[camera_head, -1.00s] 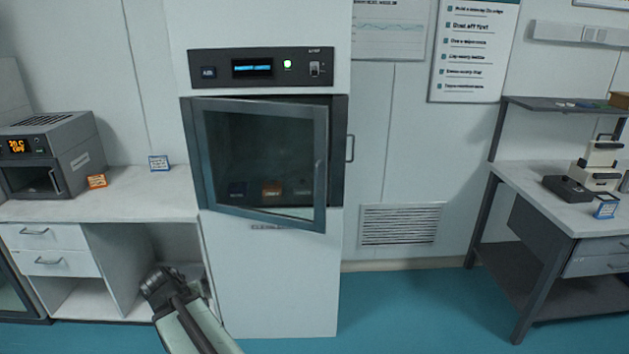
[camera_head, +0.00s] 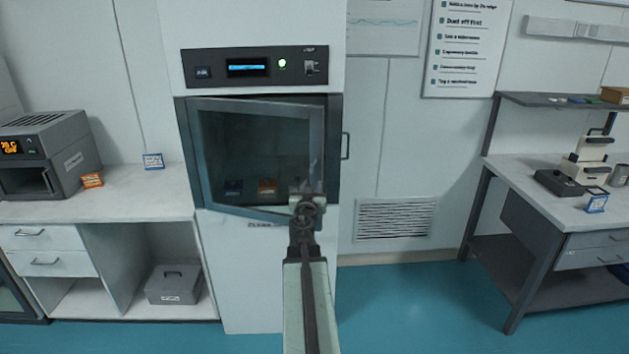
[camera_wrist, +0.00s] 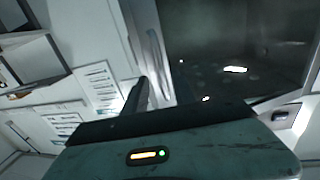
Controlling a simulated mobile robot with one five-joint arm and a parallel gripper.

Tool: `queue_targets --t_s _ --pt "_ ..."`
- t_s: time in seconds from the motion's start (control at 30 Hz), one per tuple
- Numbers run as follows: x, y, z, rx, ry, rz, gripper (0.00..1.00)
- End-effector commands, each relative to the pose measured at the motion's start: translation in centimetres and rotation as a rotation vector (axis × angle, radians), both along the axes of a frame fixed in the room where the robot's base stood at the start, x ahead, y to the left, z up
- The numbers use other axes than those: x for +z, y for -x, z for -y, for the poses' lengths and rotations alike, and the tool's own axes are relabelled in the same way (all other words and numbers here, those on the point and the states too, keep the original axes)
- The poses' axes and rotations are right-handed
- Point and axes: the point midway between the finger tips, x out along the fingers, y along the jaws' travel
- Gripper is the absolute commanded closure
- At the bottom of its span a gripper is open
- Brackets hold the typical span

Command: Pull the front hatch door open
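The front hatch door (camera_head: 255,150) is a grey-framed dark glass panel on the white cabinet. It stands partly open, hinged at its left, with its right edge swung out. My gripper (camera_head: 306,188) is in front of the door's lower right part and hides that corner and most of the door handle. In the wrist view my gripper (camera_wrist: 160,85) has its two dark fingers apart, with a pale bar of the door handle (camera_wrist: 155,55) showing between or just beyond them. I cannot tell whether they touch it. Dark glass (camera_wrist: 230,45) fills the right of that view.
A control panel (camera_head: 255,67) with a green light is above the door. A counter (camera_head: 130,205) with a small oven (camera_head: 45,155) stands at left, and a workbench (camera_head: 530,190) at right. The blue floor (camera_head: 400,300) between cabinet and workbench is clear.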

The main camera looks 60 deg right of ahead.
Motion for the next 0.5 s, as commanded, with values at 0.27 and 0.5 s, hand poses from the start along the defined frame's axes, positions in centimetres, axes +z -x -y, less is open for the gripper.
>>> queue_targets --t_s 0.27,0.5 --pt "0.0 -1.3 4.0 0.004 0.0 0.0 0.68" --pt "0.0 -1.2 4.0 0.005 0.0 0.0 0.68"
